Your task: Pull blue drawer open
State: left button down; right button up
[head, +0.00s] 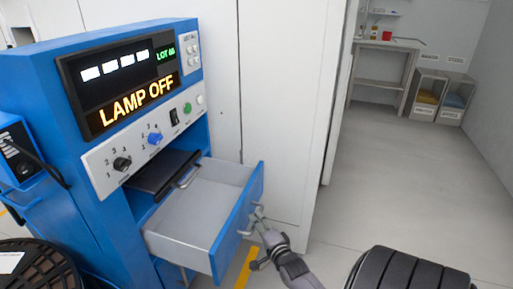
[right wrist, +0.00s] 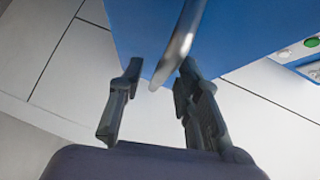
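The blue drawer (head: 236,222) has a blue front and a grey inside. It stands pulled out of the blue station (head: 60,110), and its inside looks empty. Its metal handle (head: 250,220) is on the front face. My right gripper (head: 258,238) is at this handle. In the right wrist view the drawer handle (right wrist: 178,45) reaches down between the tips of my right gripper (right wrist: 160,78). The fingers are apart, with gaps beside the handle. The blue drawer front (right wrist: 235,30) shows behind. My left gripper is not in view.
A dark tray with its own handle (head: 165,172) sits above the drawer. The station's screen (head: 125,75) reads "LAMP OFF", over a panel of knobs (head: 150,135). A white cabinet wall (head: 285,100) stands behind the drawer. Floor at the right is clear.

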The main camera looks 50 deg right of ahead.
jog(key=v, duration=1)
jog(key=shift+s, duration=0.25)
jog(key=shift+a, duration=0.1)
